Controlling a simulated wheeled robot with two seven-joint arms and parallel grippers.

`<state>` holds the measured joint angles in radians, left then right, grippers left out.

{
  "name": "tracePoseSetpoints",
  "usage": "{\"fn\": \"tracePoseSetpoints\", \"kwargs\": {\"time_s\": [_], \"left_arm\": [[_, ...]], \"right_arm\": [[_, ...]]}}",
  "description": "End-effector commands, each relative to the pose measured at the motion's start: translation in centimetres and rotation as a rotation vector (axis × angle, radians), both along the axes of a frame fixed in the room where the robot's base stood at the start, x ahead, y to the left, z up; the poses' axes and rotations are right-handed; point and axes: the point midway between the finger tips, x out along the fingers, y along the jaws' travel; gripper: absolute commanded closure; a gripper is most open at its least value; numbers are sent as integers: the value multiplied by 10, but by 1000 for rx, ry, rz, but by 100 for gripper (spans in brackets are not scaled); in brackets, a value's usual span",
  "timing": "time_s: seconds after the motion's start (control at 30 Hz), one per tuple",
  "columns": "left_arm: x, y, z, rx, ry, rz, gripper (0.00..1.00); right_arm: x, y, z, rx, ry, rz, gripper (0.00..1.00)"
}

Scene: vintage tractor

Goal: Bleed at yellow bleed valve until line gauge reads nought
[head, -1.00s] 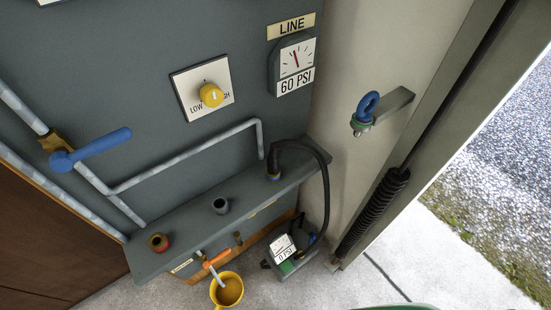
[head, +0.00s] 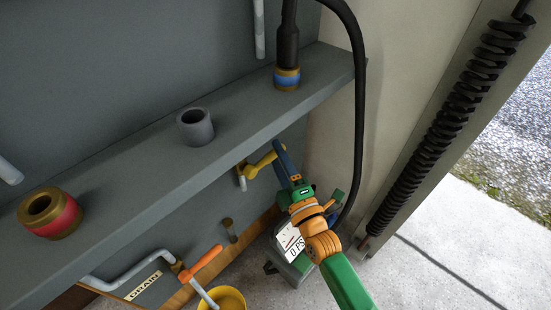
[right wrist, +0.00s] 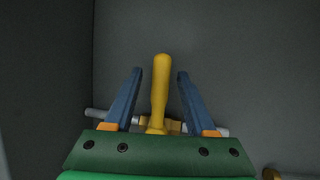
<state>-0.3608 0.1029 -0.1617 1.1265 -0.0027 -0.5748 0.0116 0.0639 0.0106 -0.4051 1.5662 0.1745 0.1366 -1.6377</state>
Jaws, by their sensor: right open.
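The yellow bleed valve handle (head: 264,162) is on the wall below the shelf in the head view. In the right wrist view the yellow handle (right wrist: 159,90) points up, between the two blue fingers and apart from both. My right gripper (head: 278,149) is open, with its fingers around the handle; it also shows in the right wrist view (right wrist: 160,75). My left gripper is not in view.
The grey shelf (head: 130,168) above carries a red-ringed port (head: 50,213), a grey port (head: 195,127) and a blue-ringed hose fitting (head: 287,78). A black hose (head: 360,110) hangs at right.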

Motion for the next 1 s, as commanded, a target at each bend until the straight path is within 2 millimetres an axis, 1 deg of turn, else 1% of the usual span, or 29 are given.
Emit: {"fn": "tracePoseSetpoints", "kwargs": {"time_s": [0.03,0.13,0.37,0.4,0.47,0.5,0.57,0.6,1.0], "left_arm": [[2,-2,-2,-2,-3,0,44],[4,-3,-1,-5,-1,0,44],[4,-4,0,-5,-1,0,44],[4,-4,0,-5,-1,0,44],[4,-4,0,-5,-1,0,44],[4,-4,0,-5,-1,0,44],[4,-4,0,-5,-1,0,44],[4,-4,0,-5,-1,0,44],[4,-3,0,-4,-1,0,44]], "right_arm": [[7,2,-1,-1,-1,0,44],[14,6,1,1,1,0,44],[15,6,2,0,3,0,44],[15,6,2,0,3,0,55],[15,6,2,0,3,0,71],[15,6,2,-1,4,0,82],[15,6,2,-1,4,0,98],[15,6,2,-1,4,0,100],[15,6,1,-1,5,0,100]]}}
